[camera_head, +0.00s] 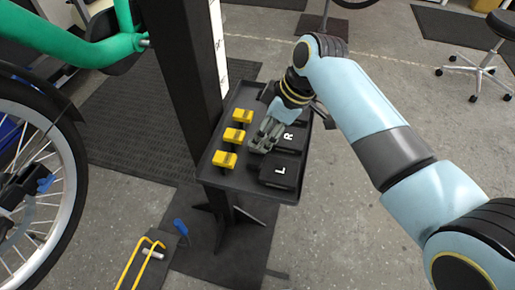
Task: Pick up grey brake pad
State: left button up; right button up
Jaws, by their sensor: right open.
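My right gripper (264,140) is over the black tray (235,183) on the stand, with its fingers pointing down toward the tray between the yellow pieces and the black block marked R (291,138). It is open. I cannot make out a separate grey brake pad; the grey fingers cover that part of the tray, and anything beneath them is hidden. Several yellow pieces (233,136) stand in a row along the tray's left side. A black block marked L (280,170) lies at its near right. My left gripper is not in view.
A dark post (182,70) rises along the tray's left side. A green bike frame (75,45) and a wheel (75,190) fill the left. A blue-handled tool (181,227) and a yellow wire frame (140,262) are low down. Open floor lies right of the tray.

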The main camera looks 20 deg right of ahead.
jog(key=b+x, duration=0.1)
jog(key=x, duration=0.4)
jog(key=shift+a, duration=0.2)
jog(key=shift+c, duration=0.4)
jog(key=c, duration=0.9)
notch_tip(320, 180, up, 10)
jog(key=shift+r+p, duration=0.1)
jog(key=shift+p, duration=0.85)
jog(key=shift+w, duration=0.1)
